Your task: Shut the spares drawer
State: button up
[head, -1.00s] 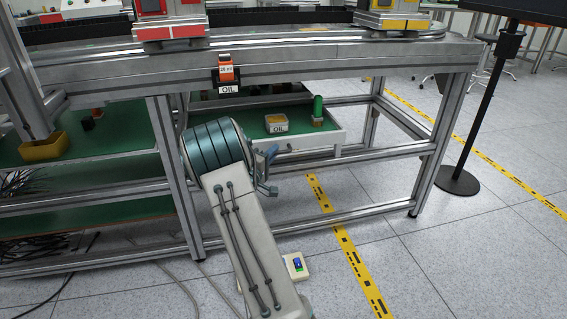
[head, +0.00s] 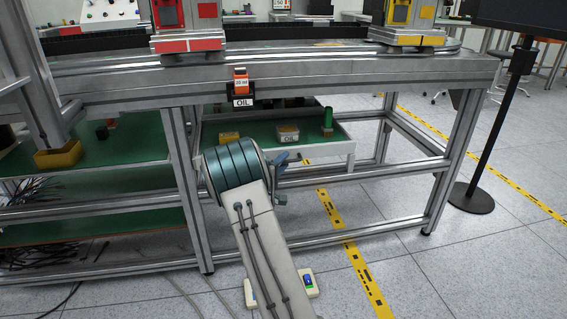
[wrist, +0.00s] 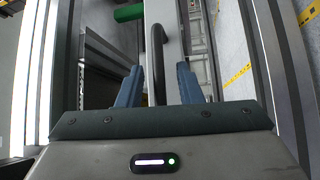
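The drawer (head: 343,148) is a light-walled tray with a green floor, pulled out under the workbench. In the wrist view, my gripper's two blue fingers (wrist: 158,80) stand apart. A dark bar handle (wrist: 154,50) on the light drawer front lies between them, with gaps visible on both sides. Contact cannot be told.
A yellow bin (head: 58,156) is at left. A black stand (head: 490,130) is at right; floor in front is open.

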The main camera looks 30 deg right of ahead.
jog(key=p+v, duration=0.3)
jog(key=v, duration=1)
jog(key=shift+a, duration=0.15)
jog(key=shift+s, duration=0.1)
jog(key=s+r+m+g+y+p, duration=0.25)
jog(key=s+r+g+p, duration=0.25)
jog(key=s+r+p, duration=0.55)
jog(key=s+r+m+g+y+p, duration=0.2)
jog(key=s+r+g+y+p, duration=0.4)
jog(key=r, duration=0.7)
jog(key=s+a+r+t+y+p, duration=0.2)
jog(key=s+a+r+y+p, duration=0.2)
jog(key=s+a+r+p, duration=0.3)
jog(key=s+a+r+t+y+p, duration=0.3)
jog(key=s+a+r+y+p, duration=0.2)
jog(key=s+a+r+p, duration=0.3)
jog(key=w+a+p+v, duration=0.1)
jog(key=p+v, duration=0.3)
jog(key=v, duration=0.2)
jog(key=shift+r+p, duration=0.35)
jog(key=shift+r, duration=0.1)
jog(key=shift+s+n, duration=0.1)
jog(key=shift+n, duration=0.15)
